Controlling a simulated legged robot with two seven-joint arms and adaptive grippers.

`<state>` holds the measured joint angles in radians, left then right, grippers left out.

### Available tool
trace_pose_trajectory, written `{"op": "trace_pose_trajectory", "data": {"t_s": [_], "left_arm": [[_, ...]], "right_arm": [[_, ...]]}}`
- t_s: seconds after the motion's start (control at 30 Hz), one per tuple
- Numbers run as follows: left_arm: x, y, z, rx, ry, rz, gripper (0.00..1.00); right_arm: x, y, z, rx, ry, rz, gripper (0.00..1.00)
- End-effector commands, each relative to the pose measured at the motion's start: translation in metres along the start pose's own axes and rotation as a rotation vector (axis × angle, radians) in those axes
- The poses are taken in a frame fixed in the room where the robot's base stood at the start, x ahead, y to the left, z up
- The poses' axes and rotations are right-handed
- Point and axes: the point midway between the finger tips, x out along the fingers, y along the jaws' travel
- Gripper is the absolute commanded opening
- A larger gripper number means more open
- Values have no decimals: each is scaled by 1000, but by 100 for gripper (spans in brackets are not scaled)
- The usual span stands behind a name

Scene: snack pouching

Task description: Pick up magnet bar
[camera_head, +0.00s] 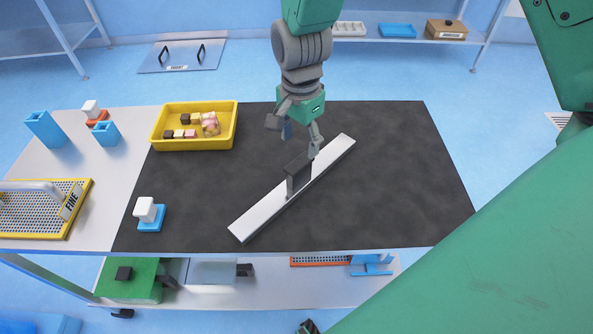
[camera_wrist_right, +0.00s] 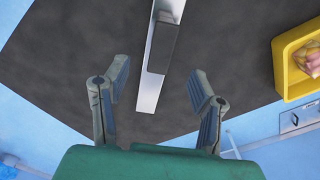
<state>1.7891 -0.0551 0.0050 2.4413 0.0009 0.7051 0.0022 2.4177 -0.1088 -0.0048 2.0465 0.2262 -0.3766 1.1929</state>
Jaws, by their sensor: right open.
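The magnet bar (camera_head: 255,215) is a long silver-white bar with a dark block handle (camera_head: 298,173) on top. It lies diagonally on the dark mat. It also shows in the right wrist view (camera_wrist_right: 150,92), with its dark handle (camera_wrist_right: 163,47) near the top middle. My right gripper (camera_head: 299,145) is open and empty, just above and behind the handle in the head view. In the right wrist view its two fingers (camera_wrist_right: 158,80) are spread to either side of the bar's near end. No contact shows.
A yellow tray (camera_head: 157,137) with small snack pieces stands at the mat's back left. A blue-and-white item (camera_head: 147,212) sits at the front left. A yellow perforated sieve marked FINE (camera_head: 78,203) and blue holders (camera_head: 44,128) stand left. The mat's right side (camera_head: 410,180) is clear.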

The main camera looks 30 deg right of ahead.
Motion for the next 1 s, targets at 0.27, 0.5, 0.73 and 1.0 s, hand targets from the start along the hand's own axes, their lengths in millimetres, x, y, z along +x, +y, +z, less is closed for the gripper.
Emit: {"op": "trace_pose_trajectory", "data": {"t_s": [0.27,0.5,0.73,1.0], "left_arm": [[1,0,0,-1,1,0,76],[-4,0,0,-1,1,0,76],[-4,0,-1,-1,1,0,76],[-4,0,-1,-1,1,0,76]], "right_arm": [[33,2,-2,0,-2,-3,52],[62,0,-6,-1,-4,2,52],[86,-1,-6,-1,-2,-2,52],[86,-1,-5,-2,-1,-3,38]]}}
